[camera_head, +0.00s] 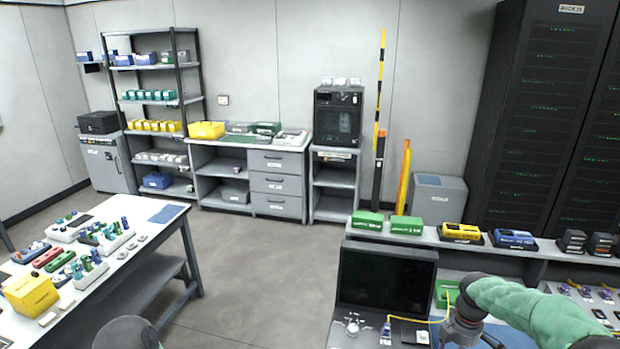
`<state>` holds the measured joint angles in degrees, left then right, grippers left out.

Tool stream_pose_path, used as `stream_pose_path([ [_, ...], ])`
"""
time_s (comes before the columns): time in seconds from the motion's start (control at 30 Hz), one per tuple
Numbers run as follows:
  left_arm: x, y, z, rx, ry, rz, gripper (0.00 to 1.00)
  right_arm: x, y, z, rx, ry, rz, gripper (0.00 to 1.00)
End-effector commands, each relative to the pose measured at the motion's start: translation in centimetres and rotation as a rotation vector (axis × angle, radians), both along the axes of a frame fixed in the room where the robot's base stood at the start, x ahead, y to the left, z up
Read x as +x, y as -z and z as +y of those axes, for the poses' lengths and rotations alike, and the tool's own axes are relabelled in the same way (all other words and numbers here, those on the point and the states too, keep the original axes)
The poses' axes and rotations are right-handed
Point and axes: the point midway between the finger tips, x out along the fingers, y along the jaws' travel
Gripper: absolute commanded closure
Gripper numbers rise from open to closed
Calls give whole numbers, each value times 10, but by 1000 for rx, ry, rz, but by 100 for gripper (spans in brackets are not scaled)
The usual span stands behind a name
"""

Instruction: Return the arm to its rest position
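My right arm comes in from the right edge in a green sleeve, ending in a dark wrist and gripper (464,325) above the bench at the lower right. Its fingertips are cut off or hidden, so I cannot tell whether it is open or holds anything. A thin yellow fibre (420,321) runs from the small parts in front of the black screen to near this gripper. My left gripper is not in view. A dark rounded part at the bottom edge, left of centre, looks like part of my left arm.
A black screen (386,278) stands on the right bench, close to the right arm. Green boxes (407,225) and a yellow device (461,232) sit on the ledge behind. The left table (160,228) carries many small parts. The floor (255,270) between is clear.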

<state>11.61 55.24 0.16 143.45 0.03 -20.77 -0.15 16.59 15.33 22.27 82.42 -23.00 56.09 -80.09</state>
Motion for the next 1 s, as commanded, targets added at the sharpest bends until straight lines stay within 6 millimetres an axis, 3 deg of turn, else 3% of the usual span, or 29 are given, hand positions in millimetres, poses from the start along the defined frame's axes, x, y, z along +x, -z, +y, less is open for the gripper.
stream_pose_path([
  [0.37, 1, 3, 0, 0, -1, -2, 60, -5, 60, 47, 79, 135, -1, 55],
  [0.63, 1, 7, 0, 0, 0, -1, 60, -25, 130, 109, 180, 352, 17, 55],
  [0.77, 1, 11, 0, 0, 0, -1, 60, -57, 180, 159, 250, 557, 56, 55],
  [0.9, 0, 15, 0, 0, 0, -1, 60, -110, 231, 215, 311, 857, 124, 55],
  [1.0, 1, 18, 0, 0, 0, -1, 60, -152, 256, 244, 326, 1077, 173, 55],
])
